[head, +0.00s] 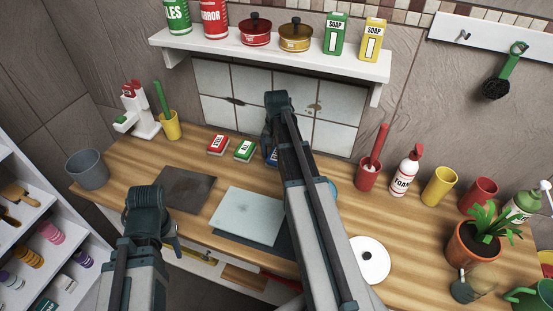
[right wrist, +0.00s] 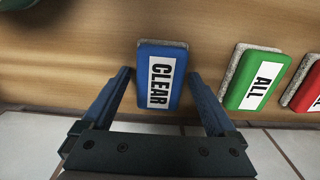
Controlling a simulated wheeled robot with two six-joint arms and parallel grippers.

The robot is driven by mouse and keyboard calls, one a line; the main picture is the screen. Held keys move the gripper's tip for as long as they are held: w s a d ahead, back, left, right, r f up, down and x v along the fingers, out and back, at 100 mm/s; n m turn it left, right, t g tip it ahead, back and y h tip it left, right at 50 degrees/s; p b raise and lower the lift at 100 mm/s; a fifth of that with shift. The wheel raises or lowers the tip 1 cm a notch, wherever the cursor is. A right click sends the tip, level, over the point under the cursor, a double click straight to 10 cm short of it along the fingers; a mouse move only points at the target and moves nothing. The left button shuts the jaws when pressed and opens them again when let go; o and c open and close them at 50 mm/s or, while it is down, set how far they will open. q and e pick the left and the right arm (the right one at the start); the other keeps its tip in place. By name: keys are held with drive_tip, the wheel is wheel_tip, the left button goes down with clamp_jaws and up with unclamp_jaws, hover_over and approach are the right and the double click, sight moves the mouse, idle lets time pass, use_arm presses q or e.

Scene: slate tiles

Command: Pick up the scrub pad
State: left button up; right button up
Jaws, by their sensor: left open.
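Three scrub pads are in view: a red one (head: 218,145), a green one (head: 244,151) and a blue one (head: 272,156), in a row at the back of the wooden counter. My right forearm partly hides the blue pad in the head view. My left gripper (head: 172,240) is open near the counter's front edge, largely hidden by its arm.
A dark slab (head: 184,188) and a pale board (head: 247,214) lie on the counter (head: 420,235). A red cup (head: 367,176), a foam bottle (head: 406,172) and a plant pot (head: 474,244) stand right. A shelf (head: 300,58) overhangs the back.

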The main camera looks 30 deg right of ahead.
sight(276, 155)
drive_tip(key=c, duration=1.3)
drive_tip(key=shift+o, duration=0.2)
drive_tip(key=shift+s+a+r+p, duration=0.15)
drive_tip(key=shift+r+p, duration=0.4)
wheel_tip(276, 155, up, 7)
drive_tip(key=p, duration=0.6)
drive_tip(key=shift+f+p, duration=0.15)
drive_tip(key=shift+p, duration=0.2)
drive_tip(key=s+a, duration=0.4)
drive_tip(key=a, duration=0.1)
drive_tip(key=s+a, duration=0.4)
drive_tip(key=a, duration=0.1)
drive_tip(key=s+a, duration=0.4)
drive_tip(key=a, duration=0.1)
drive_tip(key=shift+s+f+b, duration=0.35)
drive_tip(key=shift+f+b, duration=0.05)
